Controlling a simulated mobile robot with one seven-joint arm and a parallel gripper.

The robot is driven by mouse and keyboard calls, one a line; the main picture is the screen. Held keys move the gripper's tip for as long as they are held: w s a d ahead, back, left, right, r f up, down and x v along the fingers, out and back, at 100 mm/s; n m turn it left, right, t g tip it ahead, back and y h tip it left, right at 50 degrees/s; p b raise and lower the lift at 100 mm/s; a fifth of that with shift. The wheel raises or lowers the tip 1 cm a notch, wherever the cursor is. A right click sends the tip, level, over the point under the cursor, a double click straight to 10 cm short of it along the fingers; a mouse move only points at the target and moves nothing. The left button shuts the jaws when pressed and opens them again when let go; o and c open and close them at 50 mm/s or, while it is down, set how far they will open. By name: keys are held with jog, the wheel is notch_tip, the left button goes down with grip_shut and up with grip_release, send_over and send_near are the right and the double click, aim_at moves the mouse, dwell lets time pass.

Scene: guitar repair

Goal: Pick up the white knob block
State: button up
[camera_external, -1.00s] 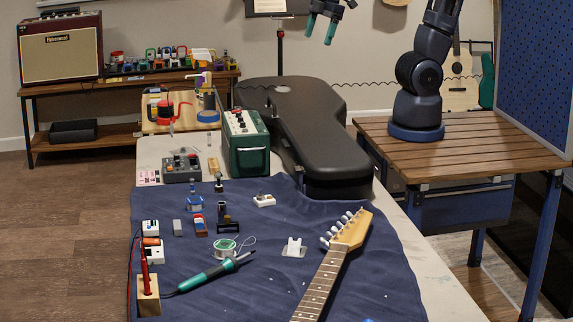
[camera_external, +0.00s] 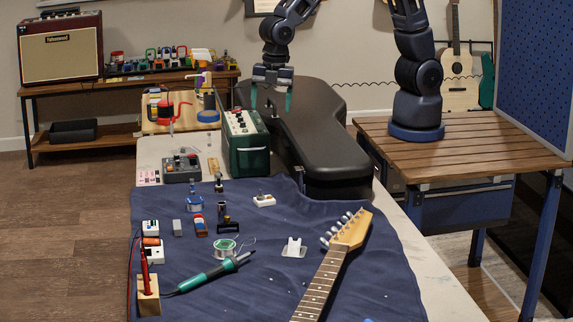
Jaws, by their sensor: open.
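A small low white block with a darker knob-like bit on top (camera_external: 264,201) lies on the blue cloth, just in front of the black guitar case; it looks like the white knob block, though its details are small. My gripper (camera_external: 271,99) hangs above the guitar case, behind the green amplifier's right side. Its two green fingertips point down and stand apart, with nothing between them. It is well above and behind the white block, not touching anything.
The green amplifier (camera_external: 246,145) and black guitar case (camera_external: 320,140) stand behind the blue cloth (camera_external: 275,286). A guitar neck (camera_external: 322,280), white bracket (camera_external: 294,247), solder spool (camera_external: 225,249) and soldering iron (camera_external: 214,272) lie in front. Cloth around the white block is mostly clear.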

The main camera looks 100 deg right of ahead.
aim_at(265, 199)
jog(key=shift+w+a+f+n+g, duration=0.15)
jog(key=shift+w+a+f+n, duration=0.8)
jog(key=shift+f, duration=3.1)
jog(key=shift+w+a+f+n+g, duration=0.35)
jog(key=shift+a+f, duration=1.25)
jog(key=shift+f, duration=2.4)
jog(key=shift+w+a+f+n, duration=0.45)
jog(key=shift+a+f+n, duration=0.6)
jog(key=shift+f, duration=3)
jog(key=shift+a+m, duration=0.2)
jog(key=shift+m, duration=0.05)
jog(key=c, duration=1.1)
